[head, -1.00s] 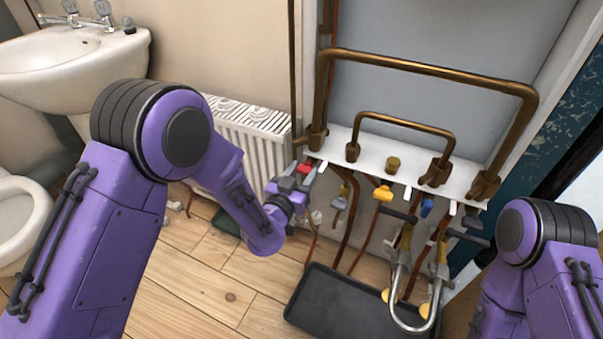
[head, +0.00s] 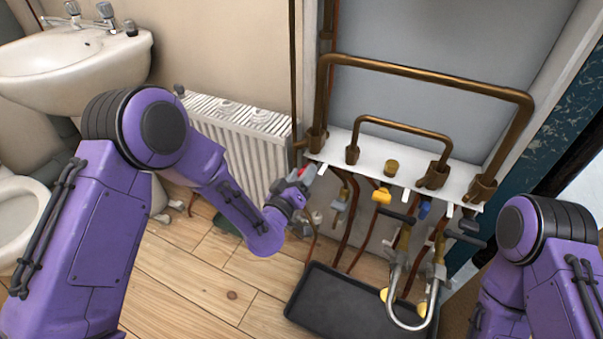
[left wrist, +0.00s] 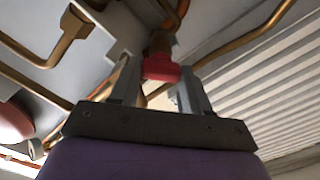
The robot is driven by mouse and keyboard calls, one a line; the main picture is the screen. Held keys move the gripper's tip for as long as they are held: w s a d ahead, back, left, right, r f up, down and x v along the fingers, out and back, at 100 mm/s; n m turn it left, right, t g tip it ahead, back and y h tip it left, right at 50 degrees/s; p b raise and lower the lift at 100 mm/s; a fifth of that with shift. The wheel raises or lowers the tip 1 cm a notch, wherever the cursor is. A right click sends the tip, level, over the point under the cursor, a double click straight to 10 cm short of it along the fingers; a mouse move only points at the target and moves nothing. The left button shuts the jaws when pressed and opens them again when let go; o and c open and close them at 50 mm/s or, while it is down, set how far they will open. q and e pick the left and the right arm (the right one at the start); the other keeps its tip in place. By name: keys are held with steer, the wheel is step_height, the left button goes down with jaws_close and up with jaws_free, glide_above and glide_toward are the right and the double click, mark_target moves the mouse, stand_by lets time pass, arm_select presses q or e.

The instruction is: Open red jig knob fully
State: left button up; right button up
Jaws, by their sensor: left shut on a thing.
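The red jig knob (head: 309,175) shows as a small red piece under the left end of the white shelf, mostly hidden by my left gripper (head: 298,184). In the left wrist view the red knob (left wrist: 161,68) sits between the two grey fingers of my left gripper (left wrist: 157,88), below a brass fitting. The left gripper is shut on the knob. How far the knob is turned cannot be told. My right arm shows at the right edge of the head view, and its gripper is not visible.
A white shelf (head: 393,173) carries brass pipes. Beside the red knob are a grey-handled valve (head: 340,205), a yellow knob (head: 382,196) and a blue knob (head: 425,209). A black tray (head: 335,312) lies below. A white radiator (head: 245,150) stands close behind the left forearm.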

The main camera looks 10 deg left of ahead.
arm_select(q)
steer(key=shift+a+f+n, duration=0.1)
steer(key=shift+n, duration=2.45)
steer(key=shift+f+n, duration=0.1)
steer(key=shift+n, duration=2.45)
steer(key=o, duration=1.1)
steer(key=shift+c, duration=0.2)
steer(key=v, duration=1)
steer(key=shift+s+p, duration=0.3)
steer(key=shift+p, duration=0.15)
